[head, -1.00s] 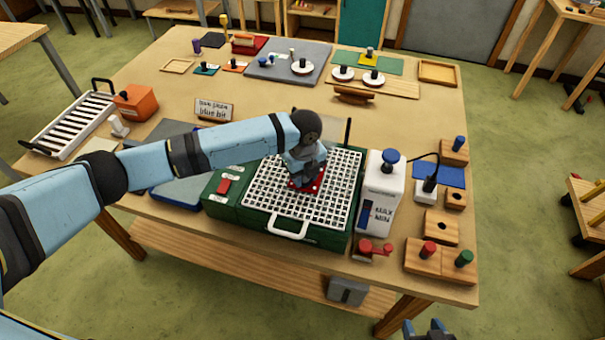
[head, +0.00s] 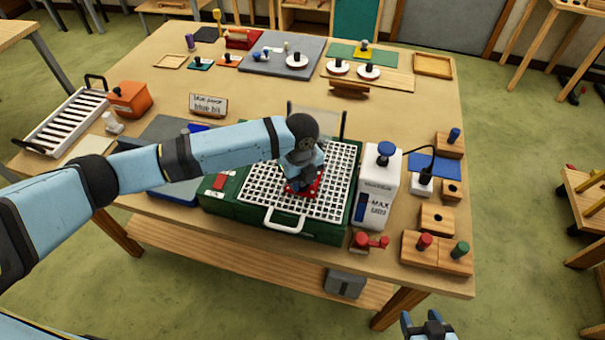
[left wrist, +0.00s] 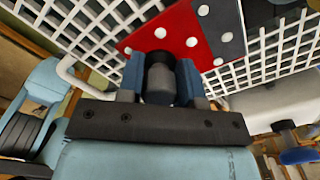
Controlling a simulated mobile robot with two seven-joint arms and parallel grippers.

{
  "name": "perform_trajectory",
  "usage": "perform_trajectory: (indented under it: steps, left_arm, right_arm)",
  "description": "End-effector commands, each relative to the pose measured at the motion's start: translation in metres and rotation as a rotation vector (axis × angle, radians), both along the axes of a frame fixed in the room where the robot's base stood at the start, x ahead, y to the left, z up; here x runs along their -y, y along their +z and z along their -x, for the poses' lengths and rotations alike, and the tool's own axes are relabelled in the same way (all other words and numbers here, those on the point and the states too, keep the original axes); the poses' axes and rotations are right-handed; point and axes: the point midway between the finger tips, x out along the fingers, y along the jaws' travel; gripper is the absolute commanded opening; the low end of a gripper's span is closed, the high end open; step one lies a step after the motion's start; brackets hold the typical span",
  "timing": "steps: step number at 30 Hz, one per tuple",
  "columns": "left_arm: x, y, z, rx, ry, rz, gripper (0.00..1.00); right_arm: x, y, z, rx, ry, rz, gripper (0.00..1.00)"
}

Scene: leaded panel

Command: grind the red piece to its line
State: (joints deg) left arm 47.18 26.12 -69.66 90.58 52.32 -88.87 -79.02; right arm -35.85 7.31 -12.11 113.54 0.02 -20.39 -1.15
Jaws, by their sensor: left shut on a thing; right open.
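The red piece (head: 313,187) lies at the white grid (head: 264,190) on top of the green grinder (head: 240,212). My left gripper (head: 303,178) is over it and shut on a dark knob (left wrist: 160,80) that stands on the piece. In the left wrist view the red piece (left wrist: 185,30) shows white dots and a grey part beside the red. The grinding bit and the line cannot be made out under my gripper. My right gripper (head: 428,325) is open and empty at the bottom edge, in front of the table.
A white bottle-like block with a blue knob (head: 377,190) stands right of the grinder. Wooden blocks with red and green knobs (head: 437,253) sit at the front right. A clear upright shield (head: 316,120) stands behind the grid. A sign (head: 208,105) stands behind my left arm.

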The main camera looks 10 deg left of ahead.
Motion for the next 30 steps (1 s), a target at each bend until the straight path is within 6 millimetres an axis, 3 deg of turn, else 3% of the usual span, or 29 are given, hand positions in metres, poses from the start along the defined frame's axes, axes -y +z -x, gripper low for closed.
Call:
perform_trajectory:
  steps: [14, 15, 18, 30]
  left_arm:
    - [-0.0006, -0.0003, 0.0092, -0.001, 0.000, 0.000, 0.12]
    - [-0.0006, -0.0003, 0.0092, -0.001, 0.000, 0.000, 0.42]
    - [-0.0005, -0.0002, 0.0091, -0.001, 0.000, 0.000, 0.62]
    - [-0.0005, -0.0004, 0.0091, -0.001, 0.000, 0.000, 0.62]
  right_arm:
    - [0.0000, 0.0000, 0.0000, 0.000, 0.000, 0.000, 0.58]
    - [0.0000, 0.0000, 0.0000, 0.000, 0.000, 0.000, 0.58]
    - [0.0000, 0.0000, 0.0000, 0.000, 0.000, 0.000, 0.58]
    - [0.0017, -0.0018, 0.0001, -0.005, -0.013, -0.010, 0.58]
